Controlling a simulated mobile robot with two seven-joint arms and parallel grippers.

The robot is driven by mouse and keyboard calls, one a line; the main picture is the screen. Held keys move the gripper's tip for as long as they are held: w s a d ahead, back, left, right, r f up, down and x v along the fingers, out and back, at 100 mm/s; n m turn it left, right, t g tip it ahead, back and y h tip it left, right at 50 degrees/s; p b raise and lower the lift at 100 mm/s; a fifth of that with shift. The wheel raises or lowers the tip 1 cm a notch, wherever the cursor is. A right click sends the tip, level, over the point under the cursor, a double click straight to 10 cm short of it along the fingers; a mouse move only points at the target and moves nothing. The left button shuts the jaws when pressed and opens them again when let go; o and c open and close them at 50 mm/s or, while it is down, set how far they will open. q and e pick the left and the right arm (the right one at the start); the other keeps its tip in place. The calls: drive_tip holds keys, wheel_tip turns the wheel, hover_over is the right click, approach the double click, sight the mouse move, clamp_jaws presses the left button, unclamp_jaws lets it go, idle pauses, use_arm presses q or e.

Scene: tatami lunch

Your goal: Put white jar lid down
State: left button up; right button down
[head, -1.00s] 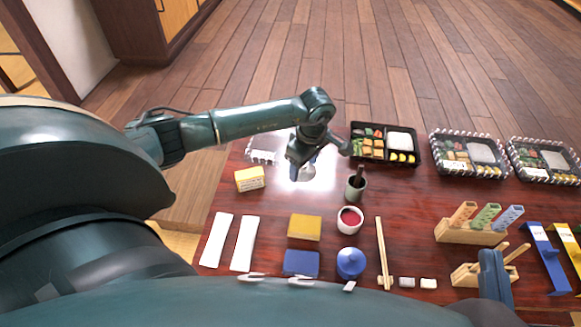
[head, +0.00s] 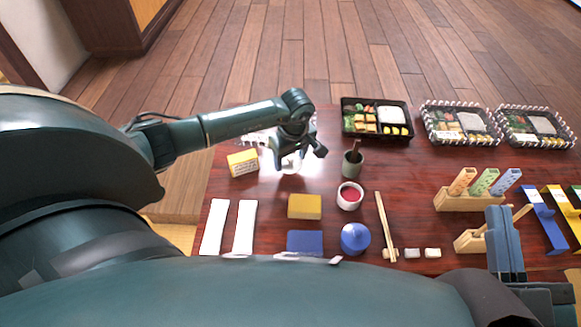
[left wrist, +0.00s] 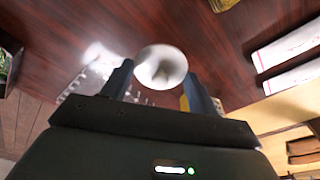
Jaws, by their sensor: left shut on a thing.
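The white jar lid (left wrist: 160,66) is round and pale, with a small knob at its middle. It sits between the fingertips of my left gripper (left wrist: 158,80) in the left wrist view. In the head view my left gripper (head: 288,160) holds the lid (head: 291,164) over the table's back left part; I cannot tell how high. The white jar (head: 349,197) stands open with red contents, to the right of and nearer than the lid. My right gripper (head: 503,245) is at the lower right, over the table; its fingers are not clear.
A yellow-and-white box (head: 243,163) stands left of my left gripper. A dark cup (head: 353,164) and a bento tray (head: 377,103) are to the right. A yellow block (head: 305,207), blue block (head: 305,243) and blue jar (head: 355,239) are nearer. Bare wood lies around the lid.

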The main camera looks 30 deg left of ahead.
sight(291, 161)
use_arm(q)
wheel_tip(291, 161, down, 3)
drive_tip(key=shift+r+b, duration=0.1)
drive_tip(key=shift+b, duration=0.5)
drive_tip(key=shift+f, duration=0.3)
drive_tip(key=shift+r, duration=0.1)
use_arm(e)
drive_tip(key=shift+w+d+r+n+t+y, duration=0.15)
drive_tip(key=shift+r+n+t+y, duration=0.1)
drive_tip(key=shift+r+n+y, duration=0.15)
drive_tip(key=shift+w+r+n+t+y, duration=0.15)
drive_tip(key=shift+r+n+t+y, duration=0.15)
drive_tip(key=shift+r, duration=0.15)
use_arm(q)
drive_tip(key=shift+f, duration=0.2)
drive_tip(key=o, duration=1)
drive_tip(key=shift+c, duration=0.2)
use_arm(e)
drive_tip(key=shift+r, duration=0.15)
use_arm(q)
drive_tip(key=shift+r, duration=0.1)
